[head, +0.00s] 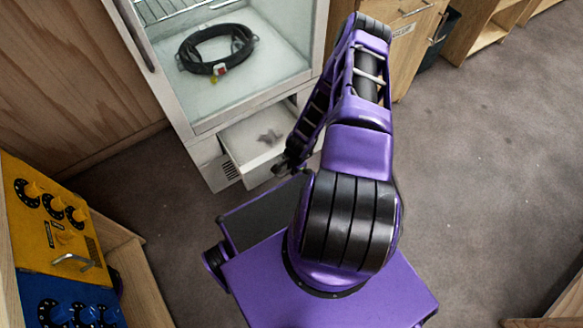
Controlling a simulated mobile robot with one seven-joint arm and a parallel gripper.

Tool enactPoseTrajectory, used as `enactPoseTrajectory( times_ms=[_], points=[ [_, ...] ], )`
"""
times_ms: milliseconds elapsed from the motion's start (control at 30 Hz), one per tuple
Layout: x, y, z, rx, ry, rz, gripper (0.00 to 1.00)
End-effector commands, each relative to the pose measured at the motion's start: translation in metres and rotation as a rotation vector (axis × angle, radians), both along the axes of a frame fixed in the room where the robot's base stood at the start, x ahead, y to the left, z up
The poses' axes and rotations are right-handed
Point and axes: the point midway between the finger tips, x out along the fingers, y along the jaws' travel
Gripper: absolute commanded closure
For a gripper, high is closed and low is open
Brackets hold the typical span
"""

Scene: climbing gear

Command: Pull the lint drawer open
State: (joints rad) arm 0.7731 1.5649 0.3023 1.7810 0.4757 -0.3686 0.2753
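The lint drawer (268,170) is a white drawer low in the white cabinet, beneath the glass-fronted compartment. It stands pulled out, and its open top shows the inside with a small grey clump of lint (270,136) lying in it. My gripper (284,168) is a small dark shape at the right part of the drawer's front. It overlaps the drawer front in this view, and I cannot tell whether it touches it. The fingers are too small and dark to show whether they are open or shut. My purple arm hides the area right of the drawer.
The white cabinet (208,150) holds a coiled black strap (216,50) behind glass. Wooden drawers (415,45) stand behind my arm. The carpet (480,150) at right is clear.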

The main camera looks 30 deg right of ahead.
Motion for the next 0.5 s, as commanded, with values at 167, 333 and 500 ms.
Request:
enactPoseTrajectory(
  times_ms=[167, 333, 500],
  points=[
    [0.0004, -0.0001, 0.0001, 0.000, -0.001, 0.000, 0.56],
    [0.0003, -0.0002, 0.0000, 0.000, 0.000, 0.000, 0.56],
    [0.0000, -0.0008, 0.0055, -0.001, -0.001, 0.000, 0.56]
  ],
)
